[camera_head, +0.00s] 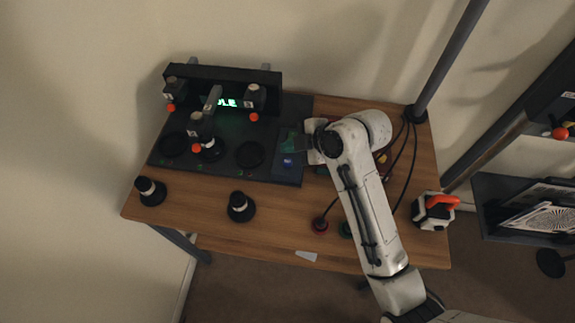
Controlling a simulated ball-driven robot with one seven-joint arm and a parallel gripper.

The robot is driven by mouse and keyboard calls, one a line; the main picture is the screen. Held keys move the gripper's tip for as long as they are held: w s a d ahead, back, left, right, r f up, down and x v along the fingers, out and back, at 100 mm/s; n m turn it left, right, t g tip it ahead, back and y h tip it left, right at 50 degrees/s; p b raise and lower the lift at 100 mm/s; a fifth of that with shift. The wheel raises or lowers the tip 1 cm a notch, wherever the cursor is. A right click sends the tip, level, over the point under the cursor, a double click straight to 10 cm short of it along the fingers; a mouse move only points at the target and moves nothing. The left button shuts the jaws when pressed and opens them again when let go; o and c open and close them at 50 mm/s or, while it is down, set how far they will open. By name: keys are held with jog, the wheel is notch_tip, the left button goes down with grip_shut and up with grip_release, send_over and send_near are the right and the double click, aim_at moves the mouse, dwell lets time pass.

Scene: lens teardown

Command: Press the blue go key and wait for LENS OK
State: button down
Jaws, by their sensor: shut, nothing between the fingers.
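The blue go key (288,162) sits on a dark panel at the right end of the black fixture (222,178). I cannot tell whether the fingertips touch the key or the panel. A small display (228,102) on the fixture's rear housing glows green. Its text is too small to read and is partly hidden by a clamp post.
Several clamps with orange tips, such as one clamp (255,97), stand on the fixture. Two black lens parts (151,192) (241,207) stand on the wooden table (200,229) in front. An orange-handled tool (434,210) is at the right, and a dark pole (449,62) rises behind.

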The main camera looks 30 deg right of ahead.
aim_at(290, 164)
jog(key=shift+f+b, duration=0.7)
jog(key=shift+f, duration=0.9)
dwell(0.7)
jog(key=shift+f, duration=0.4)
jog(key=shift+f+b, duration=0.4)
jog(key=shift+b, duration=0.1)
dwell(0.6)
jog(key=shift+r, duration=0.1)
jog(key=shift+r+p, duration=0.75)
jog(key=shift+r+p, duration=2.15)
jog(key=shift+r, duration=0.4)
